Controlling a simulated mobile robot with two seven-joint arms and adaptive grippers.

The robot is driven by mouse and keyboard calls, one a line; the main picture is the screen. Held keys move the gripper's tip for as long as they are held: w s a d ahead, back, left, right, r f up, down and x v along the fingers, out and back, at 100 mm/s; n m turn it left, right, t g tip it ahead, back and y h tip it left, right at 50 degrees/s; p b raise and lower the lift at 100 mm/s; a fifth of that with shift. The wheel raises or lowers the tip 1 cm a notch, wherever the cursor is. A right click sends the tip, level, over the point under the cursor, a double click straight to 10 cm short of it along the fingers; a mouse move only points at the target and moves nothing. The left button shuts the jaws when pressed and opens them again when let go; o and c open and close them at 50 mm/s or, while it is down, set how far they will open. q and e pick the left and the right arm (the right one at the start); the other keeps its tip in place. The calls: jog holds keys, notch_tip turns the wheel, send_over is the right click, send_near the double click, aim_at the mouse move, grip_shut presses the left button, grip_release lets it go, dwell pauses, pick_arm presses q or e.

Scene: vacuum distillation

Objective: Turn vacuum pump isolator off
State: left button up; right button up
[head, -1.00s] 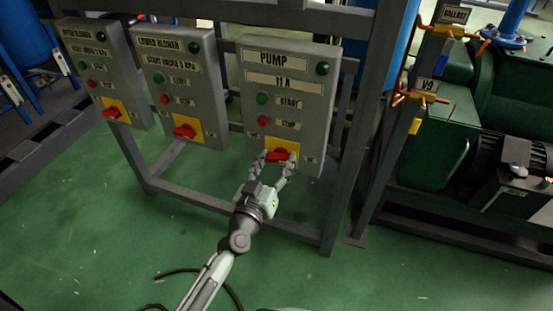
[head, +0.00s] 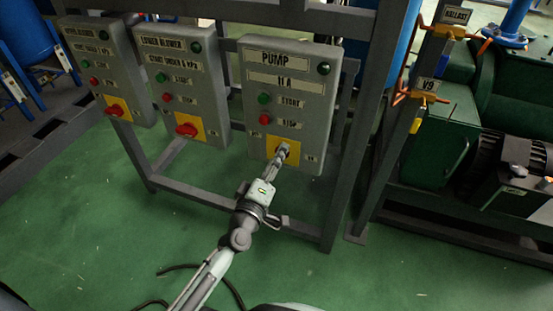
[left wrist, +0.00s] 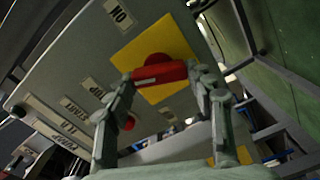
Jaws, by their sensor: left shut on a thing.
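The pump panel (head: 238,131) is a grey box with a PUMP label in the head view. Its isolator is a red rotary handle (left wrist: 160,74) on a yellow plate (left wrist: 135,48). The yellow plate also shows in the head view (head: 270,146), where my gripper hides most of the handle. My left gripper (head: 281,152) is shut on the red handle, one finger at each end of it in the left wrist view (left wrist: 162,76). The handle lies nearly level across that view. My right gripper is not in view.
The lower blower panel (head: 178,70) and another blower panel (head: 100,65) stand to the left, each with a red handle. A green pump machine (head: 435,150) and a V9 valve (head: 415,97) are at right. Grey frame bars (head: 300,230) run below the panels.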

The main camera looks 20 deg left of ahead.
pick_arm(q)
jog(key=shift+f+n, duration=0.15)
jog(key=shift+n, duration=2.15)
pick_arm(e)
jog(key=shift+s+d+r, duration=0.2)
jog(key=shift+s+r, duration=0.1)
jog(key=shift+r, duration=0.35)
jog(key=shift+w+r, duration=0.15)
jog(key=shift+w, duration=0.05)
pick_arm(q)
jog(key=o, duration=1.2)
jog(key=shift+c, duration=0.2)
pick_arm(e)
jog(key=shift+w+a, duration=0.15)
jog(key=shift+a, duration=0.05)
